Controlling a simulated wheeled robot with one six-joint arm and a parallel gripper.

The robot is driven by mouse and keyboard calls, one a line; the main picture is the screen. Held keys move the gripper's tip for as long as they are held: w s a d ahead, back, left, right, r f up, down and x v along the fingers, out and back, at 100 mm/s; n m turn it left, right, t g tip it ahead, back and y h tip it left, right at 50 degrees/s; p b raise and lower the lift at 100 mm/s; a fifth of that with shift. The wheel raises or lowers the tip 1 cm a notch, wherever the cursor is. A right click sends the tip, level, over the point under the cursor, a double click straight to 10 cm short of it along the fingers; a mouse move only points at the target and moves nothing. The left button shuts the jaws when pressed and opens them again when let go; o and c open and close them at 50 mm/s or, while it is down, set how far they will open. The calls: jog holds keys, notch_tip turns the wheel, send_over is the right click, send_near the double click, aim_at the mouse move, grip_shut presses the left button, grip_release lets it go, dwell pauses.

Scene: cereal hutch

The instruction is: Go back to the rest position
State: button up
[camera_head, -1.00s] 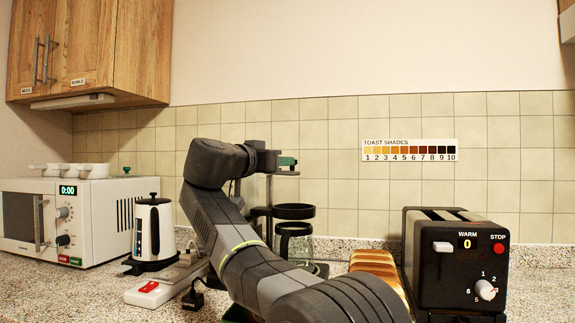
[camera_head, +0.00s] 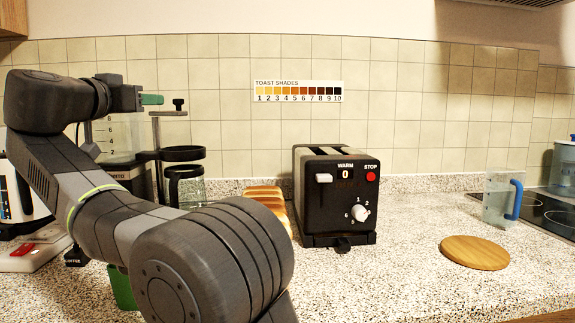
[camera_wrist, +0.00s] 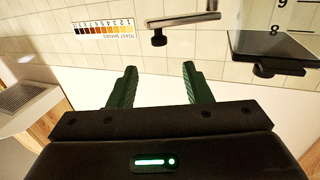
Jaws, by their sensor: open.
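My gripper (camera_wrist: 157,88) shows in the wrist view with its two green fingers apart and nothing between them. Beyond the fingers are the tiled wall and pale plaster. In the head view my arm is raised and bent over the counter at the left, and a green finger of the gripper (camera_head: 152,99) shows beside the coffee maker's upper part (camera_head: 118,135). I cannot tell from this view whether they touch. My arm hides part of the coffee maker and the counter.
A black toaster (camera_head: 335,195) stands mid-counter, with bread (camera_head: 265,200) to its left. A round wooden board (camera_head: 474,252) and a clear jug with a blue handle (camera_head: 497,200) are at the right, near a hob (camera_head: 545,212). A kettle (camera_head: 14,200) is far left. The right front counter is clear.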

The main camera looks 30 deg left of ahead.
aim_at(175, 101)
jog(key=p+x, duration=0.1)
jog(key=x, duration=1.1)
jog(key=shift+w+r, duration=0.1)
jog(key=shift+w, duration=0.35)
jog(key=shift+s, duration=0.2)
